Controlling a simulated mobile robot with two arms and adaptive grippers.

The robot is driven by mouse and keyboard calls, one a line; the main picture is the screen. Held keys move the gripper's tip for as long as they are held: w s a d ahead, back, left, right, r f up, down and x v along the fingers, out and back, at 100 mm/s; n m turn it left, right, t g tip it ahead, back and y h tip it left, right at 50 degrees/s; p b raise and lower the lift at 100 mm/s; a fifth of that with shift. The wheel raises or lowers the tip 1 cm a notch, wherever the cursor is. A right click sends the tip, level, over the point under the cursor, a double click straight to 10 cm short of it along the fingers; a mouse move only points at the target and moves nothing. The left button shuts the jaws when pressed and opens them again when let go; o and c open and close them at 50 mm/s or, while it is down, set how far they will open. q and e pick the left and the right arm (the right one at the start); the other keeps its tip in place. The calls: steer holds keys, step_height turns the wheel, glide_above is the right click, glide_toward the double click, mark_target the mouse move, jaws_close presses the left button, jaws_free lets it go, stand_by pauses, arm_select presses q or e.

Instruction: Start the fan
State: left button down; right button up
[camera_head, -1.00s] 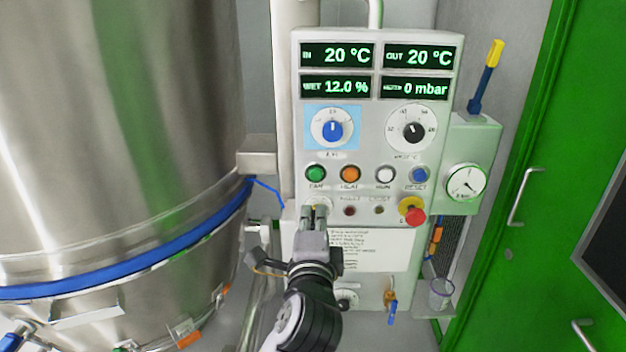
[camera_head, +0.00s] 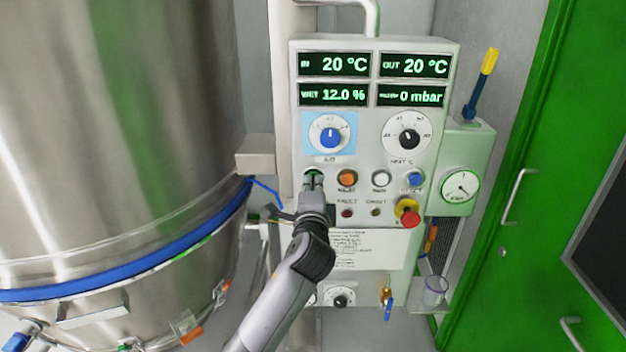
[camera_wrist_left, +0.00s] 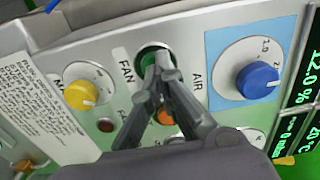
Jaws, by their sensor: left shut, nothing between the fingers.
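The control panel (camera_head: 375,60) stands in the middle of the head view. Its green fan button (camera_wrist_left: 149,52) shows in the left wrist view beside the label FAN, partly covered by my fingers. My left gripper (camera_head: 313,180) is shut and empty. Its fingertips are at the green button, also seen in the left wrist view (camera_wrist_left: 163,66); I cannot tell whether they press it. The display reads 20 °C in and out, 12.0 % and 0 mbar. My right gripper is not in view.
Orange (camera_head: 347,178), white (camera_head: 381,178) and blue (camera_head: 414,179) buttons sit to the right in the same row. A red stop button (camera_head: 409,220) is lower right. The blue air knob (camera_head: 330,138) is above. A steel vessel (camera_head: 120,130) fills the left; a green door (camera_head: 530,240) is right.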

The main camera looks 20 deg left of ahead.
arm_select(q)
steer(key=shift+w+a, duration=0.1)
steer(key=shift+w, duration=0.15)
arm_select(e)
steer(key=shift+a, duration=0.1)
